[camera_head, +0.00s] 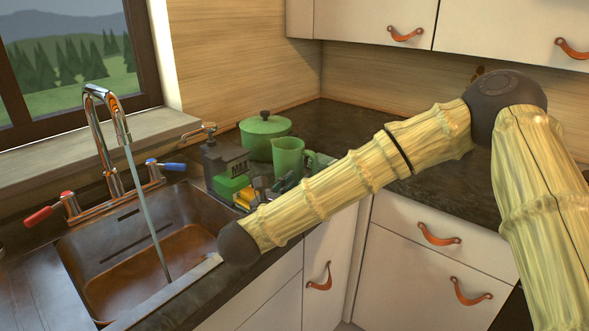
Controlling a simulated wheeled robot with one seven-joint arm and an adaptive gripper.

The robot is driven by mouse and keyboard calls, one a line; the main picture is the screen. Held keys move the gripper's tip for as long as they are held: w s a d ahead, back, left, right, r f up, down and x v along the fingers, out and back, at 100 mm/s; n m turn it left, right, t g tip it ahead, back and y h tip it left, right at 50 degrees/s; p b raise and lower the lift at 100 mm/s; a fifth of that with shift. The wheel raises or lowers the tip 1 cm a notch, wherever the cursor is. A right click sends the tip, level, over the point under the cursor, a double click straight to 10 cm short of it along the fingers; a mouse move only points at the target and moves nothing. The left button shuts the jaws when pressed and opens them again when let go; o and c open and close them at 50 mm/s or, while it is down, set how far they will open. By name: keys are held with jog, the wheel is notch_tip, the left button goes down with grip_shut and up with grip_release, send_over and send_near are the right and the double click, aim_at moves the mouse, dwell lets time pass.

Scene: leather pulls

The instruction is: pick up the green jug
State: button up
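The green jug (287,158) stands upright on the dark counter, in front of and to the right of a lidded green pot. Its handle points right and its lower part is partly hidden. Dark grey parts that look like my gripper (270,187) show just in front of the jug, low and partly behind my bamboo-textured forearm. They are small and cluttered, so I cannot tell whether the fingers are open or whether they touch the jug.
The green pot (264,137) stands behind the jug. A dark soap dispenser (225,158), a green block (229,186) and a yellow item (243,198) crowd the left. The sink (150,258) with running tap (108,125) lies further left.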

aim_at(313, 169)
jog(key=x, duration=0.5)
jog(key=shift+s+p, duration=0.1)
jog(key=shift+p, duration=0.3)
jog(key=shift+f+p+x, duration=0.15)
jog(key=shift+p+x, duration=0.1)
jog(key=shift+x, duration=1.2)
jog(key=shift+f+p+x, duration=0.15)
jog(key=shift+p+x, duration=0.05)
jog(key=shift+x, duration=1.25)
jog(key=shift+d, duration=0.1)
jog(key=shift+c, duration=0.4)
grip_shut()
